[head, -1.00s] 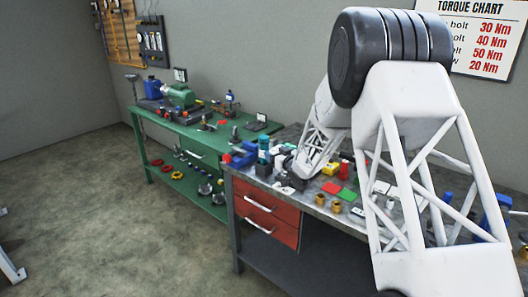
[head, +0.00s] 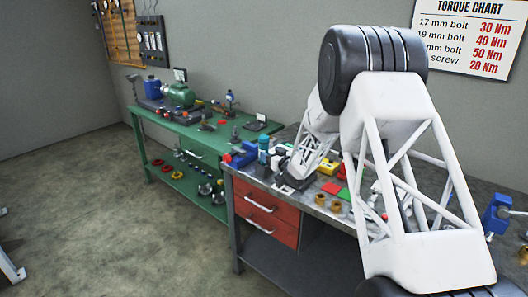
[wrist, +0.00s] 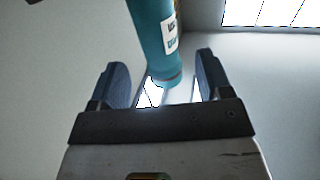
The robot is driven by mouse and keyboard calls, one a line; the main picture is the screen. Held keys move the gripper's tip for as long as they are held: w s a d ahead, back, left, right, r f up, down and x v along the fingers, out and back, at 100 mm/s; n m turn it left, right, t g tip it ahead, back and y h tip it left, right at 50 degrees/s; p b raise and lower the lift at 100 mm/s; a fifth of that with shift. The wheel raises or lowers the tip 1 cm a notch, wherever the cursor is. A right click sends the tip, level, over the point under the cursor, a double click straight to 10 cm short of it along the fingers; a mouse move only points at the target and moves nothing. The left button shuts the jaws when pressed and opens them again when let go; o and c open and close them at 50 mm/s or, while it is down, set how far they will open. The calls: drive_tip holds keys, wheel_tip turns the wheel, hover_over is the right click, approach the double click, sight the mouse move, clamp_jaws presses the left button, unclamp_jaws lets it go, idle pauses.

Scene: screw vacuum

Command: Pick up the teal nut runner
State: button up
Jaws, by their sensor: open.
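The teal nut runner (wrist: 150,38) is a teal cylinder with a white label. In the wrist view it comes down from the top edge, its lower end appearing between the fingers of my gripper (wrist: 161,66). The fingers are open, with a visible gap on each side of the tool, and nothing is gripped. In the head view a teal upright object (head: 264,148), likely the same tool, stands at the left end of the grey bench, close to my gripper. My arm hides part of that area, and the upper part of the tool is outside the wrist view.
The grey bench (head: 312,208) has red drawers (head: 266,216) in front. A blue item (head: 244,153) stands left of the teal tool. Red and green pads (head: 337,190) and brass parts (head: 341,205) lie to the right. A green bench (head: 180,129) stands farther back.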

sight(267, 149)
drive_tip(key=shift+w+a, duration=0.1)
drive_tip(key=shift+w, duration=0.05)
drive_tip(key=shift+x, duration=2.55)
drive_tip(key=shift+r, duration=0.1)
clamp_jaws()
drive_tip(key=shift+r, duration=0.2)
drive_tip(key=shift+r, duration=4.85)
